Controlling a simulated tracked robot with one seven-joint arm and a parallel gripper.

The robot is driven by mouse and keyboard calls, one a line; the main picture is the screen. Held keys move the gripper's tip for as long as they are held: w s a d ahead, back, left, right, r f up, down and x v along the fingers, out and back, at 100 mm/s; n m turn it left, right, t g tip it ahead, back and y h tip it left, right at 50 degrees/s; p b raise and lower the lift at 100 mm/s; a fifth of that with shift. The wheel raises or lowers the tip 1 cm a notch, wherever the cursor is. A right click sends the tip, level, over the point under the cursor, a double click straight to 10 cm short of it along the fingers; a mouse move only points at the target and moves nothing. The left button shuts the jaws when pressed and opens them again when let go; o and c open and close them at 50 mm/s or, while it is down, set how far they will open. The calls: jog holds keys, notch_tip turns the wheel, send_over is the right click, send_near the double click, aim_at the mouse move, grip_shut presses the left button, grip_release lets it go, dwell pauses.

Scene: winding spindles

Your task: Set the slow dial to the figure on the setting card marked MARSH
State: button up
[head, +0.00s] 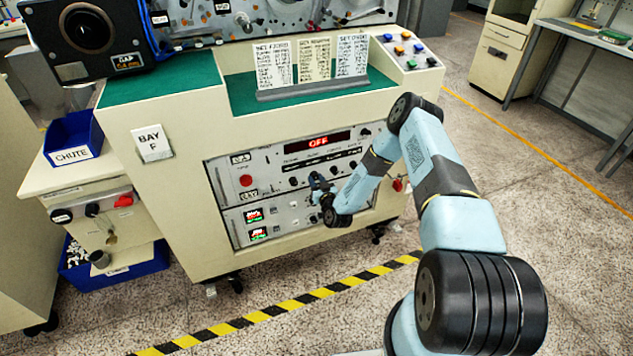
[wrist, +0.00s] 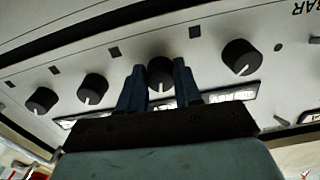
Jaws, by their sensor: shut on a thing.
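My gripper (head: 318,183) is at the front panel of the cream console. In the wrist view my gripper (wrist: 160,84) has its two blue fingers closed on either side of a black dial knob (wrist: 160,68) with a white pointer line. That knob is one of a row, with other knobs on both sides. The name under the gripped knob cannot be read, so I cannot tell if it is the slow dial. Three setting cards (head: 272,66) (head: 314,59) (head: 352,56) stand in a rack on the console top.
A red display (head: 317,140) above the dials reads OFF. A red button (head: 246,181) is left of the dials. A blue CHUTE bin (head: 72,140) sits on a side cabinet at left. The floor at right is clear beyond my arm.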

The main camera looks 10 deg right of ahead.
jog(key=shift+m, duration=2.9)
jog(key=o, duration=1)
jog(key=shift+o, duration=0.2)
jog(key=v, duration=1.3)
jog(key=shift+s, duration=0.35)
